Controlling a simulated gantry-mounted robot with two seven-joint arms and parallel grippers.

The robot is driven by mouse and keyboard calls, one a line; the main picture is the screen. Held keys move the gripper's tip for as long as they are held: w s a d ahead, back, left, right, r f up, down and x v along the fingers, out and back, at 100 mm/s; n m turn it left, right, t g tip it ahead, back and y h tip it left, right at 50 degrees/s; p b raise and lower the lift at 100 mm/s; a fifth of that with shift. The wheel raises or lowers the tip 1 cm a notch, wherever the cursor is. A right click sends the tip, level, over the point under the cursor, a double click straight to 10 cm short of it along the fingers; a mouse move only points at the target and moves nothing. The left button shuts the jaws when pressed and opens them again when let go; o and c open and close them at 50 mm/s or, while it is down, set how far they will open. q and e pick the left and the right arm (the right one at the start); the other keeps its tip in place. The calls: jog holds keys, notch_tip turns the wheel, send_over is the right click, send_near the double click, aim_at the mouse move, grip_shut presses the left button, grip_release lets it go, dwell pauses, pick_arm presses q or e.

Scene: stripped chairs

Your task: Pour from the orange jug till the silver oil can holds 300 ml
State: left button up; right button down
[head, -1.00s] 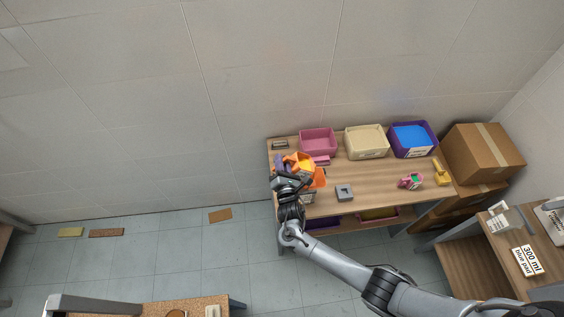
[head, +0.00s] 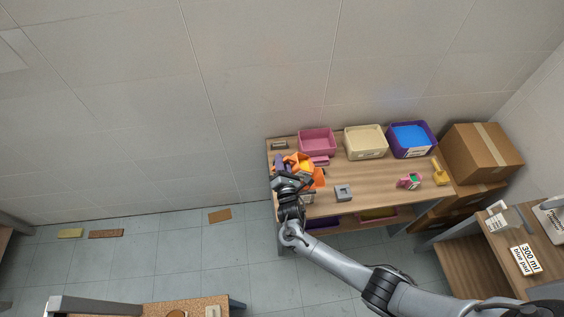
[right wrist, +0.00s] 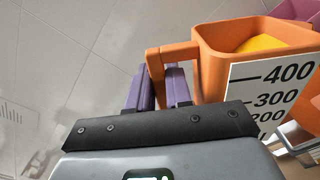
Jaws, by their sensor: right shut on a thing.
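The orange jug (head: 304,161) is at the left end of the wooden workbench in the head view, partly hidden by my right gripper. In the right wrist view the jug (right wrist: 211,65) looks upright, with yellow contents and a white scale marked 400, 300 and 200. My right gripper (head: 284,168) has its purple fingers (right wrist: 158,88) shut on the jug's handle. I cannot tell whether the jug touches the bench. My left gripper is not in view.
Pink (head: 317,140), cream (head: 366,153) and purple (head: 427,155) bins line the back of the bench. A grey square block (head: 343,192) and a yellow object (head: 440,172) lie on it. A cardboard box (head: 484,152) stands right. A card (head: 525,260) reads "300 ml".

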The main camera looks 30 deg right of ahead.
jog(key=shift+d+r, duration=0.1)
jog(key=shift+r, duration=0.05)
jog(key=shift+m, duration=0.3)
jog(key=shift+s+d+r+m+p, duration=0.1)
jog(key=shift+d+r+m+p, duration=0.1)
jog(key=shift+m+p, duration=0.15)
dwell(0.6)
jog(key=shift+d+m, duration=0.2)
jog(key=shift+m, duration=0.15)
dwell(0.5)
dwell(0.5)
jog(key=shift+s+d+r+p, duration=0.1)
jog(key=shift+p, duration=0.2)
dwell(0.4)
jog(key=shift+d+m, duration=0.1)
jog(key=shift+m, duration=0.2)
dwell(0.3)
